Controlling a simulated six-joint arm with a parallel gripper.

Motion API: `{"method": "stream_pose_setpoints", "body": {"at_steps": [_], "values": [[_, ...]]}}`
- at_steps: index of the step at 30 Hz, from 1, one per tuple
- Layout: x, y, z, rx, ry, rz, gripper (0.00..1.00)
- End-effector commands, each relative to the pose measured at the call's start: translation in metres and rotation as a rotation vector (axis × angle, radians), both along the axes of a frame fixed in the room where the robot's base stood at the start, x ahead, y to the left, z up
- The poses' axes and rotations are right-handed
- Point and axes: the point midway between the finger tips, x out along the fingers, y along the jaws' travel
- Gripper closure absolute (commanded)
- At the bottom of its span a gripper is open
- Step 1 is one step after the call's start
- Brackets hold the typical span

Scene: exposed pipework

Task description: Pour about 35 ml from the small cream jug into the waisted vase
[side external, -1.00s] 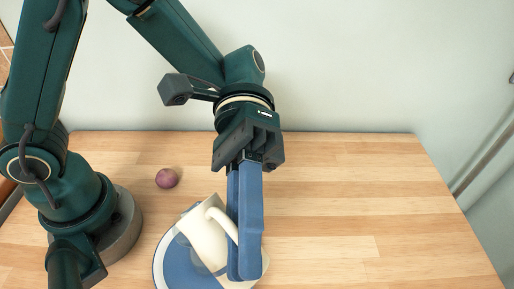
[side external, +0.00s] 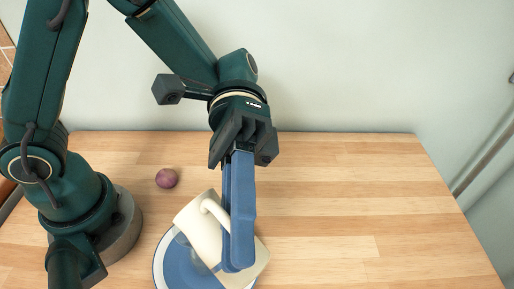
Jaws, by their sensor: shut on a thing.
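The small cream jug (side external: 199,232) is held by my gripper (side external: 238,268), whose blue fingers are shut on it. The jug is tilted, with its handle on the upper side and one end pointing down and to the right. It hangs over a blue plate with a white rim (side external: 160,262) at the front of the table. I cannot see any liquid or the inside of the jug.
A purple round thing, like an onion (side external: 167,178), lies on the wooden table (side external: 350,210) left of the jug. The right half of the table is clear. A pale wall stands behind, with a grey pipe (side external: 484,160) at the right.

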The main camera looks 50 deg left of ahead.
Motion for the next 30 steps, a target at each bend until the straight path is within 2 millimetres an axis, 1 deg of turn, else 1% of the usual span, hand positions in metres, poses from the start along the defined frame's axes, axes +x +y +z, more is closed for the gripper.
{"method": "stream_pose_setpoints", "body": {"at_steps": [30], "values": [[0.0013, 0.0005, 0.0051, -0.063, -0.001, 0.001, 1.00]]}}
